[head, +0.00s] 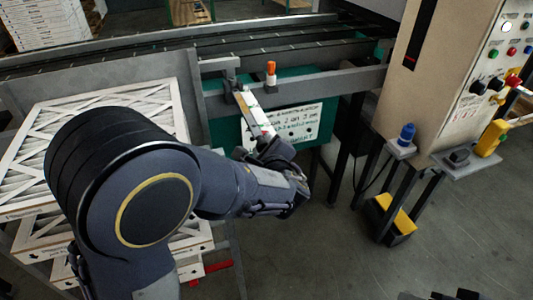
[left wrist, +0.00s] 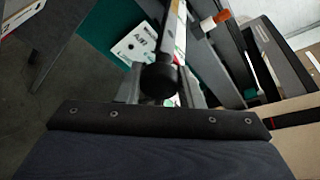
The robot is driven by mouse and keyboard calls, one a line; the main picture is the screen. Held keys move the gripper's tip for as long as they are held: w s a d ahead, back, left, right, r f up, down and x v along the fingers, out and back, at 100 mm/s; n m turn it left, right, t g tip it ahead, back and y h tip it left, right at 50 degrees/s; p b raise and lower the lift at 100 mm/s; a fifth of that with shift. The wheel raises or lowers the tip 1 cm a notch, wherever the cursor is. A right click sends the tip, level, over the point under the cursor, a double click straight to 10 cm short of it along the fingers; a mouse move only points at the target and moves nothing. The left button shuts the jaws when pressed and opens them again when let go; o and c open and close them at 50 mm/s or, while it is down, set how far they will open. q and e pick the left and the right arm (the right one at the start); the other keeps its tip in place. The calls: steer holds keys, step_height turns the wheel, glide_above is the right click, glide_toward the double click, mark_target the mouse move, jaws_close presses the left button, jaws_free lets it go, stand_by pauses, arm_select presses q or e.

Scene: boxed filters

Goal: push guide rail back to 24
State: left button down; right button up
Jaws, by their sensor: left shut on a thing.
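A pale strip with scale-like marks (head: 252,112) runs from the grey conveyor edge toward my left gripper (head: 272,150). In the left wrist view a metal rod with this strip (left wrist: 178,30) ends in a round black knob (left wrist: 158,80). My left gripper's fingers (left wrist: 158,92) are shut on the knob, one on each side. An orange-capped post (head: 271,72) stands beside the rod on the conveyor edge; it also shows in the left wrist view (left wrist: 214,20). The scale's numbers are too small to read. Dark parts of my right gripper (head: 457,295) show at the bottom edge.
Boxed filters (head: 40,150) are stacked at the left, partly behind my left arm. A white sign (head: 300,122) hangs on a green panel below the conveyor. A beige control cabinet (head: 430,90) with buttons stands at the right. The floor (head: 340,245) in front is clear.

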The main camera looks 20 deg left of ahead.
arm_select(q)
steer(key=shift+w+a, duration=0.7)
steer(key=shift+w, duration=0.3)
steer(key=c, duration=1)
jaws_free()
steer(key=shift+s, duration=0.1)
steer(key=v, duration=0.7)
steer(key=shift+s+d+r, duration=0.1)
steer(key=shift+s+d, duration=0.15)
